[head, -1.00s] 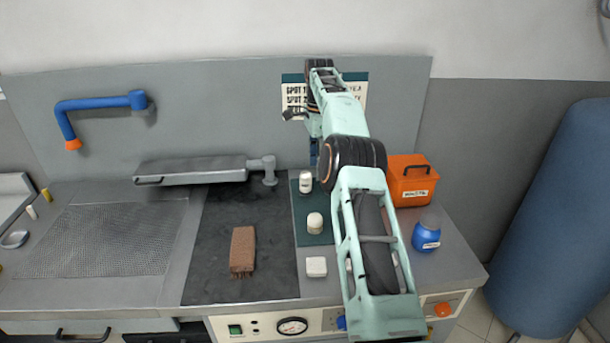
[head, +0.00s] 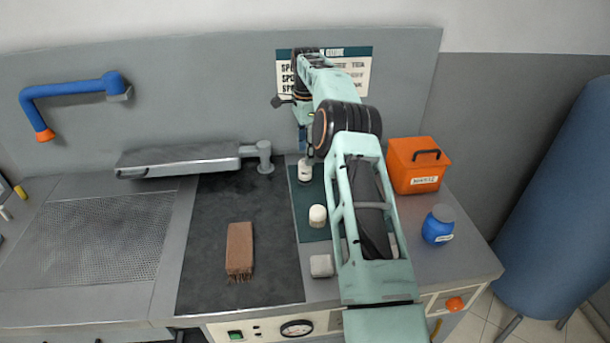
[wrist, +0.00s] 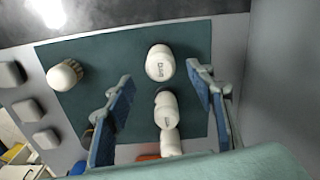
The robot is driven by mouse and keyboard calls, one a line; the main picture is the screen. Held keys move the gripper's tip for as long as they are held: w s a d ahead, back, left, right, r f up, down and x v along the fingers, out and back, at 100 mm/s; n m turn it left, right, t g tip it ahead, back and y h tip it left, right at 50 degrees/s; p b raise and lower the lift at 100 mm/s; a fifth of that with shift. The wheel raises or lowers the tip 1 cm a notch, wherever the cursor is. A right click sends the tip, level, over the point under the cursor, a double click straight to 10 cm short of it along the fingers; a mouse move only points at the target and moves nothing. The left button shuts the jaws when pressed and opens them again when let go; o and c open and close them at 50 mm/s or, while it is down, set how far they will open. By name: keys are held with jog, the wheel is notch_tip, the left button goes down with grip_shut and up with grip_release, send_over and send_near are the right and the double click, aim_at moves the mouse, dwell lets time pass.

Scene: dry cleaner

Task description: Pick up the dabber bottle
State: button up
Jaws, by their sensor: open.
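Several small white bottles stand on a dark green mat (wrist: 100,52). One labelled white bottle (wrist: 160,62) shows just past my fingertips in the wrist view, and at the back left of the mat in the head view (head: 305,174). Two more white shapes, a labelled bottle (wrist: 166,106) and one below it (wrist: 170,142), appear between my fingers. A domed white bottle with a tan base (wrist: 65,75) stands apart to the left. I cannot read which label marks the dabber bottle. My gripper (wrist: 159,71) is open and empty, its two blue fingers apart.
Pale blocks (wrist: 30,110) line the mat's front side. A brown brush (head: 239,248) lies on the dark board left of the mat. An orange box (head: 416,165) and a blue jar (head: 438,226) stand to the right. A back panel (head: 215,95) rises behind the counter.

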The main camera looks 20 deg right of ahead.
aim_at(305, 171)
notch_tip(305, 171, down, 5)
jog(key=shift+a+f+p, duration=0.1)
jog(key=shift+a+p, duration=0.05)
jog(key=shift+p, duration=0.3)
jog(key=shift+c, duration=0.4)
jog(key=c, duration=1.1)
jog(key=shift+c, duration=0.3)
jog(key=shift+w, duration=0.1)
